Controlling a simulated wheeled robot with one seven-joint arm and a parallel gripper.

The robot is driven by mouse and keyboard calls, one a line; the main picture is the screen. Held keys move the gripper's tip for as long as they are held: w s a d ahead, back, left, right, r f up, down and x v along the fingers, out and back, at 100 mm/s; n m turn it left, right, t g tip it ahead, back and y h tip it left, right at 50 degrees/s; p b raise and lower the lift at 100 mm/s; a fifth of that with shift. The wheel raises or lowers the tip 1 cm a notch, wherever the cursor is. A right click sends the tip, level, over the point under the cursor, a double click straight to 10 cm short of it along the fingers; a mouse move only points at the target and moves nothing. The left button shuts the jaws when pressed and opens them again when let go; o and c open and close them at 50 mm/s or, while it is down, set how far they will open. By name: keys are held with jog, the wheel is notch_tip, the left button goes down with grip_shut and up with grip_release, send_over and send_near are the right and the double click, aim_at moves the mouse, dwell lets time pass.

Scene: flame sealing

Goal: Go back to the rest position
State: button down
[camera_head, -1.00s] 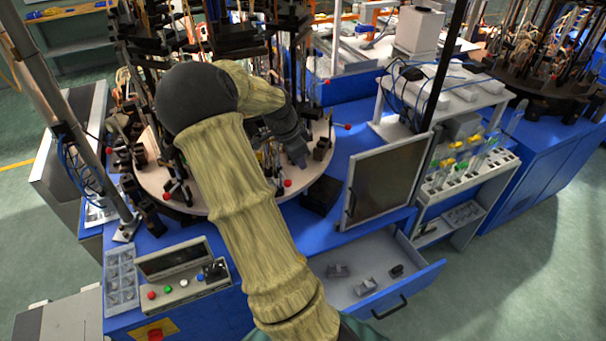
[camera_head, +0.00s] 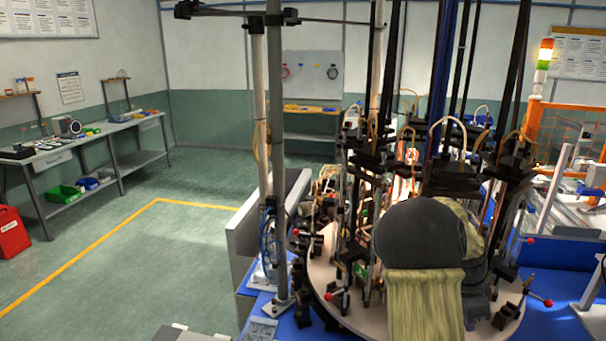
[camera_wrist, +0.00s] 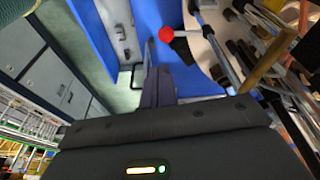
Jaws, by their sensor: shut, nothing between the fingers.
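My gripper (camera_wrist: 158,85) shows in the wrist view with its dark fingers together and nothing between them. It is above the blue bench top (camera_wrist: 143,20), close to a red ball knob (camera_wrist: 166,33) by the edge of the round table. In the head view my arm, with its dark joint cover and yellowish sleeve, reaches over the round table (camera_head: 345,312) at the lower right. My gripper's fingertips are hidden there behind the arm.
Upright rods, clamps and hoses crowd the round table around my arm. A grey post (camera_head: 279,170) stands at its left. Open green floor (camera_head: 130,235) lies to the left, with a workbench (camera_head: 85,145) and a red container (camera_head: 12,232) beyond.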

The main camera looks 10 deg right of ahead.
jog(key=s+a+n+t+y, duration=0.1)
jog(key=s+a+n, duration=0.2)
jog(key=a+n, duration=0.3)
jog(key=s+a+n+t+y, duration=0.1)
jog(key=s+a+n, duration=0.3)
jog(key=a, duration=0.9)
jog(key=s+a+n+t+y, duration=0.1)
jog(key=s+a+n, duration=0.2)
jog(key=a+n, duration=0.6)
jog(key=shift+s+a+f+n, duration=0.25)
jog(key=shift+s+a+n, duration=0.1)
jog(key=shift+n, duration=0.15)
jog(key=shift+w, duration=0.1)
